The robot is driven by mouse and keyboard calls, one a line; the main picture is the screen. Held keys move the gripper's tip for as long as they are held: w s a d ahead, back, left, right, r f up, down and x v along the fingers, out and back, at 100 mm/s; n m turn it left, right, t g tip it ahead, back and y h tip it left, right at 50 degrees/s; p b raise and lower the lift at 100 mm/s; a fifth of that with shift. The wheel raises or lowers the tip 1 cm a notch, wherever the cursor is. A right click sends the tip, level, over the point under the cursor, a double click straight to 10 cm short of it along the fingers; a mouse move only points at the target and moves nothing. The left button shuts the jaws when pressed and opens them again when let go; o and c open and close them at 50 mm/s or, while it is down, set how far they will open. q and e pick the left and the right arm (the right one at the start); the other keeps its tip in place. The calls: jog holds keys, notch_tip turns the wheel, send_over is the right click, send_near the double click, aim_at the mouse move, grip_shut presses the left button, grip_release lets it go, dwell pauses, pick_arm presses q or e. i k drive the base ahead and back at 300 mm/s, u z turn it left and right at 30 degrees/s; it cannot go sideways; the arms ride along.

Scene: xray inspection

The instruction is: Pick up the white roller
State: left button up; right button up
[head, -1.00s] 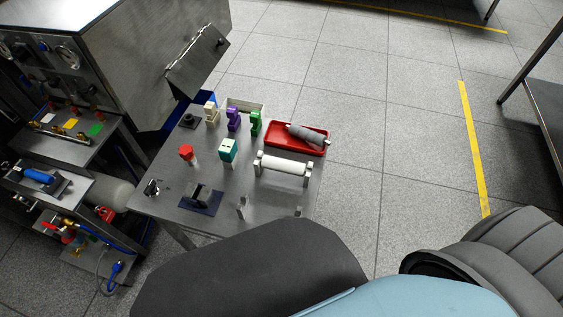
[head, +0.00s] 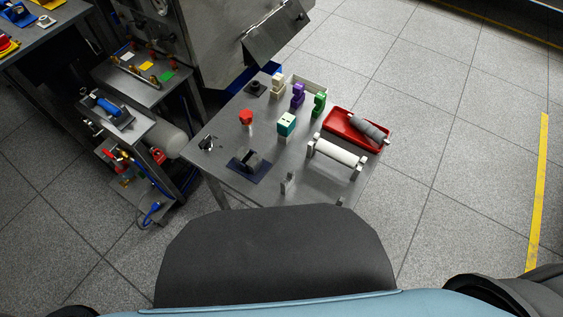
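The white roller (head: 336,152) lies across two metal end supports near the right edge of the small grey table (head: 225,165). It is just in front of a red tray (head: 336,122) that holds a grey roller (head: 369,127). Neither of my grippers is in view. My own dark body fills the bottom middle of the head view, below the table's front edge.
On the table also stand a red-capped item (head: 246,117), a teal block (head: 286,124), purple (head: 298,96) and green (head: 319,104) pieces, and a black holder (head: 249,161). A large metal cabinet (head: 220,50) stands behind at the left. Floor right of the table is clear.

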aim_at(350, 160)
jog(key=k, duration=0.5)
jog(key=u, duration=1.95)
jog(key=i, duration=1.8)
jog(key=z, duration=3.45)
jog(key=i, duration=0.5)
